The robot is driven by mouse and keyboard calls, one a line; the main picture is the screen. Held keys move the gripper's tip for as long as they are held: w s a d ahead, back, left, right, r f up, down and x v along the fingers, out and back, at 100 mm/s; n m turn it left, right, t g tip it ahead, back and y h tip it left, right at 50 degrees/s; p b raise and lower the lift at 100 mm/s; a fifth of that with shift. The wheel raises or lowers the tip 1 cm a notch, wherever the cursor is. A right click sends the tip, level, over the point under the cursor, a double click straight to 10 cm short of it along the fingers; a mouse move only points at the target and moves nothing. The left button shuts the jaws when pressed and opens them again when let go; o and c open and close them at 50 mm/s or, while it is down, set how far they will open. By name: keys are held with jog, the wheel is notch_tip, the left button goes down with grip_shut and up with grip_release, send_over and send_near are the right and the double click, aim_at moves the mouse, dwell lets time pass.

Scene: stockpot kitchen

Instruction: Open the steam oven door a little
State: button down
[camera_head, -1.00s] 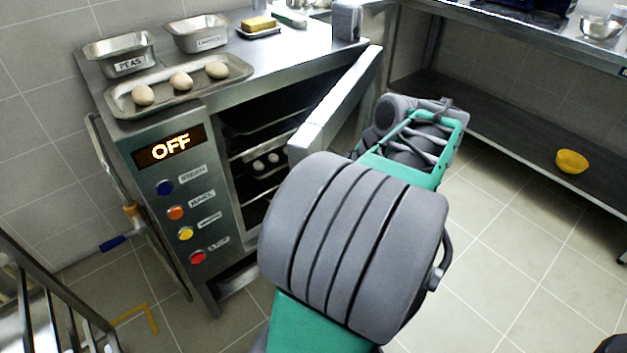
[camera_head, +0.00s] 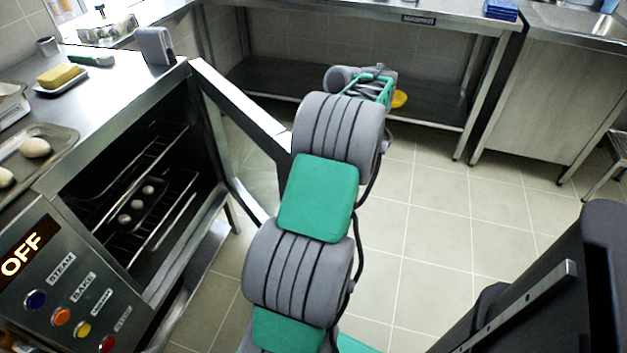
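The steam oven (camera_head: 95,225) stands at the left, with its lit OFF display and coloured buttons. Its door (camera_head: 240,106) is hinged at the right of the opening and stands wide open, swung out from the front. The dark cavity and racks show, with several small round pale items (camera_head: 137,204) inside. My arm rises to the right of the door and overlaps its free end in the picture; whether they touch cannot be told. My gripper (camera_head: 374,84) is at the arm's far end, beyond the door. Its fingers are too hidden to read.
A cabinet (camera_head: 535,95) stands at the right. The tiled floor (camera_head: 440,230) right of my arm is clear.

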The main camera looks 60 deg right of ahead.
jog(key=shift+s+d, duration=0.1)
jog(key=shift+d, duration=0.1)
jog(key=c, duration=1.3)
grip_release()
jog(key=shift+o, duration=0.2)
jog(key=shift+r, duration=0.1)
jog(key=p+v, duration=0.7)
jog(key=p, duration=0.1)
jog(key=shift+d+r, duration=0.2)
